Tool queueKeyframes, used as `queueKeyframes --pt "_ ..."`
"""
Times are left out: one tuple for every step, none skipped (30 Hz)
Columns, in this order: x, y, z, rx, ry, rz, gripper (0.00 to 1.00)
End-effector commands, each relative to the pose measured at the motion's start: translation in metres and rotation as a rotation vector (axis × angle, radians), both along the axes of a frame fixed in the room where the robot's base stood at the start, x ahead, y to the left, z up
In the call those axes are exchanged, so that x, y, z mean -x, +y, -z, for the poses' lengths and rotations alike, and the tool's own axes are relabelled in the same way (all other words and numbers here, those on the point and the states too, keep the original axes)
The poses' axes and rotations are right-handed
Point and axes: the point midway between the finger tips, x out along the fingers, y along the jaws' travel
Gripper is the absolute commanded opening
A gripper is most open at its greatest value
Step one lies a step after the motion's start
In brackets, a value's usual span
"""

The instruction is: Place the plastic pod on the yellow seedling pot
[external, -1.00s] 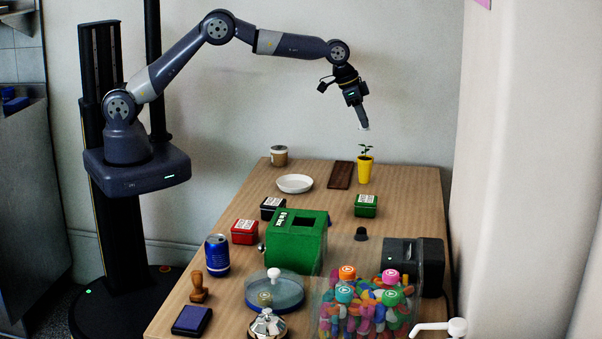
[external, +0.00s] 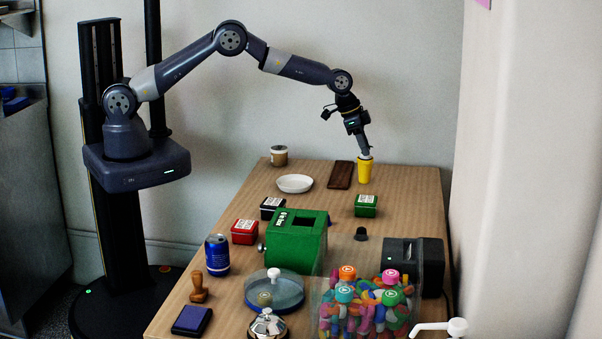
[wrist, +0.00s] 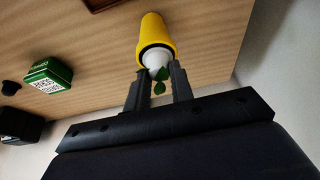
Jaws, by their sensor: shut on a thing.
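The yellow seedling pot (external: 365,173) stands upright at the far right part of the table; in the wrist view the pot (wrist: 155,32) shows its dark rim. My gripper (external: 365,153) is right above the pot's mouth, and its fingers also show in the wrist view (wrist: 160,80). The fingers are shut on the white plastic pod (wrist: 156,60), which is at the pot's opening. Green leaves (wrist: 160,76) show between the fingers. I cannot tell whether the pod touches the rim or is partly inside it.
A green tin (external: 366,206) stands in front. A green box (external: 297,243) and a candy container (external: 365,315) are nearer. The table right of the pot is clear.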

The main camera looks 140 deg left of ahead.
Motion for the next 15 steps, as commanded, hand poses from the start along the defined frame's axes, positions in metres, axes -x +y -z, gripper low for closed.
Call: queueKeyframes --pt "-0.0002 0.0002 -0.0004 -0.001 -0.001 0.0 0.02" --pt "-0.0002 0.0002 -0.0006 -0.001 -0.001 0.0 0.02" --pt "-0.0002 0.0002 -0.0007 -0.001 -0.001 0.0 0.02" --pt "-0.0003 0.0003 -0.0007 -0.001 -0.001 0.0 0.02" --pt "-0.0002 0.0002 -0.0007 -0.001 -0.001 0.0 0.02" --pt "-0.0002 0.0002 -0.0001 -0.001 -0.001 0.0 0.02" --pt "-0.0002 0.0002 0.001 -0.001 -0.001 0.0 0.02" --pt "-0.0001 0.0001 0.0023 -0.001 -0.001 0.0 0.02" --pt "-0.0001 0.0001 0.0039 -0.001 -0.001 0.0 0.02" --pt "-0.0002 0.0002 0.002 -0.001 -0.001 0.0 0.25" --pt "-0.0002 0.0002 0.0017 -0.001 -0.001 0.0 0.27" --pt "-0.0002 0.0002 0.0017 -0.001 -0.001 0.0 0.3" --pt "-0.0002 0.0002 0.0016 -0.001 -0.001 0.0 0.33" --pt "-0.0002 0.0002 0.0016 -0.001 -0.001 0.0 0.35" --pt "-0.0002 0.0002 0.0016 -0.001 -0.001 0.0 0.39"
